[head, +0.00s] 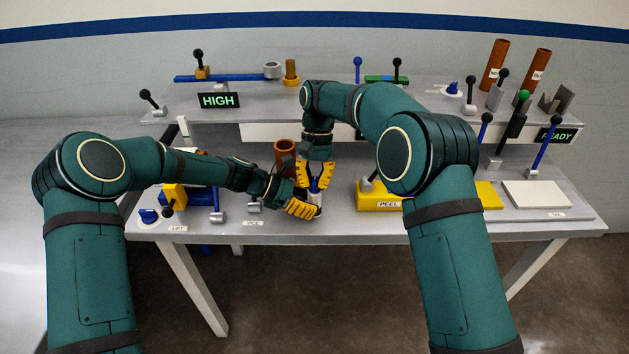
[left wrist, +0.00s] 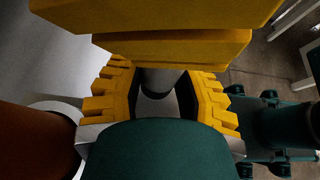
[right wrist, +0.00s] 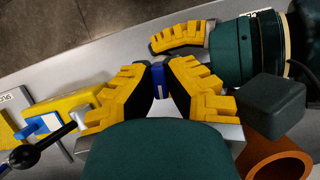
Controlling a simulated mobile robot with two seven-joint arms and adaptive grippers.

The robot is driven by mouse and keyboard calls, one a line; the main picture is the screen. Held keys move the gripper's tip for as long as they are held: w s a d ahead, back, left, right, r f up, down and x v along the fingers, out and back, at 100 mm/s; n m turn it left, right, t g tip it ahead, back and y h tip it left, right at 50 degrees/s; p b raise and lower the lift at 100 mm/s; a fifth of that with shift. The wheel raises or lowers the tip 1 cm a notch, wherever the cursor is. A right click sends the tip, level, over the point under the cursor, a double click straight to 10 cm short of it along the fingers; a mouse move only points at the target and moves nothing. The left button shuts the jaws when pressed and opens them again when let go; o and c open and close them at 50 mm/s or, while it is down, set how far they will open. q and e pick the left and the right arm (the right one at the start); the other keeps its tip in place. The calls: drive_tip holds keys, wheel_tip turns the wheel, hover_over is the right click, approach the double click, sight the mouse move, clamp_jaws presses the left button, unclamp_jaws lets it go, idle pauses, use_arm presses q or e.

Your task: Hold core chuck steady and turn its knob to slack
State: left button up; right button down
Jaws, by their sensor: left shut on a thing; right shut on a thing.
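The core chuck stands at the front middle of the bench; its grey body (left wrist: 157,104) shows between the left fingers in the left wrist view. My left gripper (head: 303,207) comes in low from the left and is shut on that body. The chuck's blue knob (right wrist: 159,78) shows in the right wrist view. My right gripper (head: 316,181) reaches down from above and is shut on the knob, its fingers either side. Both grippers hide much of the chuck. The knob's setting cannot be read.
A brown tube (head: 285,149) stands just behind and left of the chuck, with a dark block (right wrist: 271,105) beside it. A yellow PEEL unit (head: 375,199) lies to the right. A raised back shelf carries several levers and a HIGH display (head: 219,100).

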drive_tip(key=shift+d+f, duration=0.1)
drive_tip(key=shift+f, duration=0.3)
drive_tip(key=c, duration=1)
unclamp_jaws()
drive_tip(key=shift+r, duration=0.1)
drive_tip(key=shift+r, duration=0.1)
